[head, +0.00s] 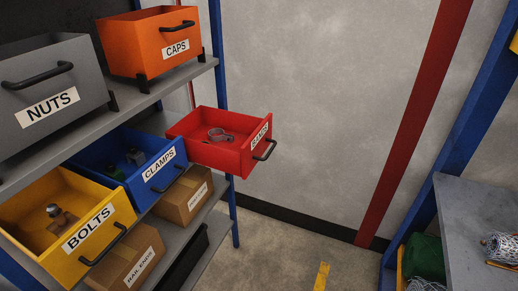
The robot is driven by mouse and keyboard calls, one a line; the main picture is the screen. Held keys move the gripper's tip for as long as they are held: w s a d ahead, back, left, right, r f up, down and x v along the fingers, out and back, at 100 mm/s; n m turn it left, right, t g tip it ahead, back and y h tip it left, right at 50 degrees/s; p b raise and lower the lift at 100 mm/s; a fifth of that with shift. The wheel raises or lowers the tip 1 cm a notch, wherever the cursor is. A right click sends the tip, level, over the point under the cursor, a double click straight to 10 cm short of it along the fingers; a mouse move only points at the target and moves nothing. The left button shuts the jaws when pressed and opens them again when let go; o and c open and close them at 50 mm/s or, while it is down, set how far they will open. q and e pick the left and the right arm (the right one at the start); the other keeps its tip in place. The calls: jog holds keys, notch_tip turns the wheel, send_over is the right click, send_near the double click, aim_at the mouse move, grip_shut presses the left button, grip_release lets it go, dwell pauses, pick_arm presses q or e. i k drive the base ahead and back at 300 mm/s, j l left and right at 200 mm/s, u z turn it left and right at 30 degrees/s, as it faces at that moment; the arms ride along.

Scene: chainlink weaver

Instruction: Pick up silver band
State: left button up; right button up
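A silver band (221,135), a small ring of metal, lies inside the open red drawer labelled BANDS (212,157). The drawer is pulled out from the shelf rack on the left, with its black handle (264,150) on the front face. Neither of my grippers shows in the head view.
A blue CLAMPS drawer (152,176) and a yellow BOLTS drawer (91,246) stand open beside the red one. Grey NUTS (48,106) and orange CAPS (176,46) bins sit above. A grey shelf (478,212) stands at right.

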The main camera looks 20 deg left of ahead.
aim_at(228, 138)
jog(key=i+l+u, duration=0.15)
jog(key=u, duration=0.3)
jog(key=i+l+u, duration=0.25)
jog(key=u, duration=0.2)
jog(key=i+l+u, duration=0.15)
jog(key=l+u, duration=0.15)
jog(key=u, duration=0.15)
